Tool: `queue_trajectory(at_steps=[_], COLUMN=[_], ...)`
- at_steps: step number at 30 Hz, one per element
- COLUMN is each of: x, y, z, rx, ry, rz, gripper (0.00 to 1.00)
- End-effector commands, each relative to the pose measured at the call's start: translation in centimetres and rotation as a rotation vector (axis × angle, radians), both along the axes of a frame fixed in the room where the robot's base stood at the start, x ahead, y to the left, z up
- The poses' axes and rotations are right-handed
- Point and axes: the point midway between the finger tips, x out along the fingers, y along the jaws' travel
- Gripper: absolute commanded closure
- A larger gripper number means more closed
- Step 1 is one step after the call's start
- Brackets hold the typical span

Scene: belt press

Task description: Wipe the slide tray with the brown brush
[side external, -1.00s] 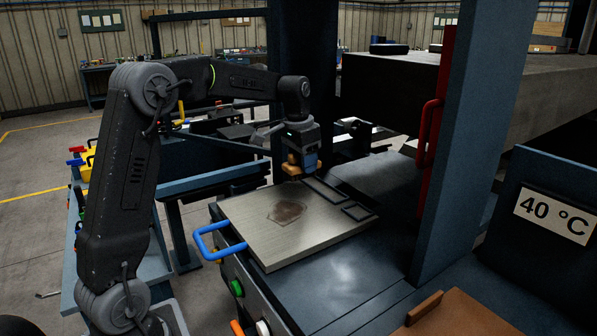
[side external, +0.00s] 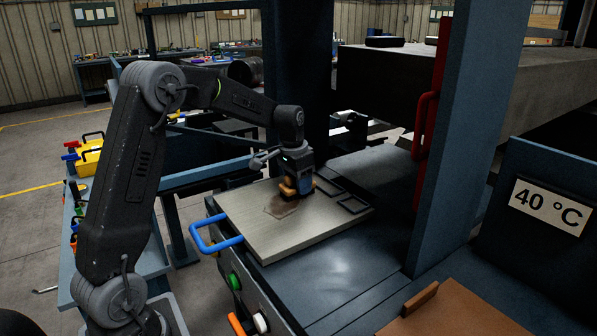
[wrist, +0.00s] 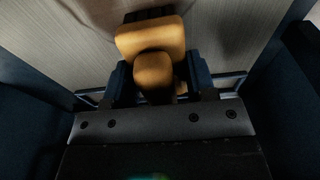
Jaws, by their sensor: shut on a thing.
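The slide tray (side external: 305,232) is a flat pale metal plate with a blue handle (side external: 214,240) at its left front. A dark brown smudge (side external: 278,207) lies on its surface toward the back left. My gripper (side external: 297,186) is shut on the brown brush (side external: 288,190) and holds it at the back edge of the smudge. The brush looks to be on or just above the tray; its bristles are mostly hidden. In the wrist view, the brush (wrist: 151,42) has its tan handle between the dark jaws, with the tray surface beyond it.
Two dark rectangular frames (side external: 354,205) sit at the tray's back right. A blue press column (side external: 462,140) with a red handle (side external: 424,125) stands to the right. A brown board (side external: 455,312) lies at the lower right. The tray's front half is clear.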

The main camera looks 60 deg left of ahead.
Motion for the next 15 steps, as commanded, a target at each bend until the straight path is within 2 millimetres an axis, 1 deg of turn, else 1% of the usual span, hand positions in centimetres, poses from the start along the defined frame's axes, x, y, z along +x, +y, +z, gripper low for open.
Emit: queue_trajectory(at_steps=[1, 15], x=[-0.7, -5.1], y=[0.1, 0.0], z=[-0.1, -0.1], rx=[0.0, -0.001], ry=[0.006, 0.008], rz=[0.001, 0.002], gripper=[0.71, 0.71])
